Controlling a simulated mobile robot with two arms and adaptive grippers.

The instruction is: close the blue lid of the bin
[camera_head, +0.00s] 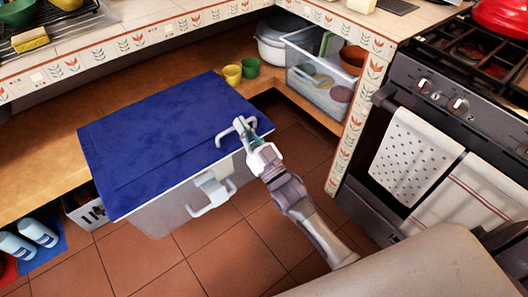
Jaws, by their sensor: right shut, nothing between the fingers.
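The bin (168,215) is a light grey box with a white handle-like latch (211,190) on its front. Its blue lid (165,135) lies across the top and covers the opening, so the inside is hidden. I cannot tell whether a small gap remains under the lid's edge. My right gripper (238,130) is shut and empty at the lid's right front corner, over the blue surface. Whether it touches the lid is not clear. My left gripper is not in view.
A wooden shelf (45,170) runs behind the bin, under the tiled counter (125,25). Yellow and green cups (233,74) and a clear plastic box (318,85) stand on it. A stove with towels (415,155) is at the right. Tiled floor (235,255) is open in front.

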